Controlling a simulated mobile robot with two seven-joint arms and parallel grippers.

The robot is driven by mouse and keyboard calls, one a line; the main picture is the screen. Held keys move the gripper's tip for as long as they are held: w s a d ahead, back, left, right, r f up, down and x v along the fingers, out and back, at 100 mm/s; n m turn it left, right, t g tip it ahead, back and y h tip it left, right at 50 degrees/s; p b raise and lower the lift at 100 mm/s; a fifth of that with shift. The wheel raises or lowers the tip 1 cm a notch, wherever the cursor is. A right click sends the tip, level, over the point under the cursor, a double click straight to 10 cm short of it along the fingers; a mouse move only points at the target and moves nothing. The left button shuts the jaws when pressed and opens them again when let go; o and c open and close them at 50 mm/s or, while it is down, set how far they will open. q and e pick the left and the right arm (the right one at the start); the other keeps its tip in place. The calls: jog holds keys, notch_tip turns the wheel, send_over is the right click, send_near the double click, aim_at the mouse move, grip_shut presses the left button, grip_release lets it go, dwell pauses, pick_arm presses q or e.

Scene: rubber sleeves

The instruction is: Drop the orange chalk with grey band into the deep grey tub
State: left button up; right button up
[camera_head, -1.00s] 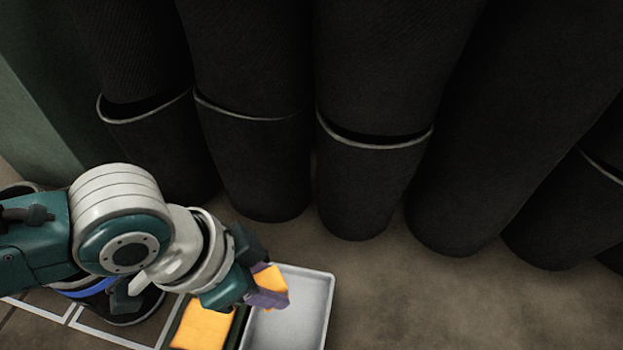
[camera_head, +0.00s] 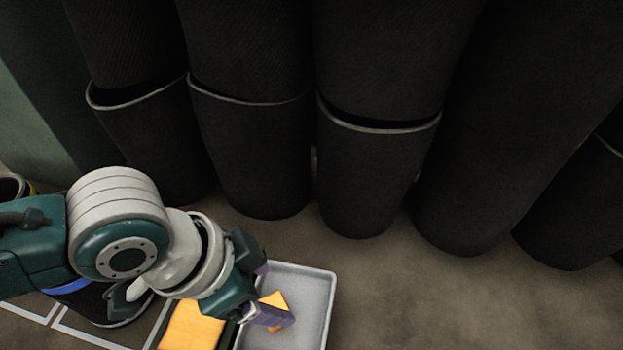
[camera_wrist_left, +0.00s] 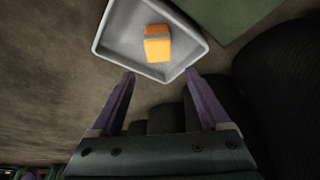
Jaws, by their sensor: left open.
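The orange chalk (camera_wrist_left: 158,50) with its grey band shows in the left wrist view inside the outline of the grey tub (camera_wrist_left: 118,62), beyond my fingertips. I cannot tell whether it rests on the tub's floor or is just above it. In the head view the chalk (camera_head: 277,299) is partly hidden behind a purple finger, over the grey tub (camera_head: 310,288). My left gripper (camera_wrist_left: 160,74) is open and empty, its purple fingers spread apart; in the head view it (camera_head: 272,292) is above the tub's left part. My right gripper is not in view.
A larger orange object (camera_head: 192,327) lies left of the tub, below my left wrist. Several tall dark cylinders (camera_head: 367,185) stand behind the tub. The brown surface (camera_head: 420,310) right of the tub is clear.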

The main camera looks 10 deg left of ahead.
pick_arm(q)
jog(key=p+v, duration=0.9)
jog(key=v, duration=0.1)
jog(key=shift+p, duration=0.3)
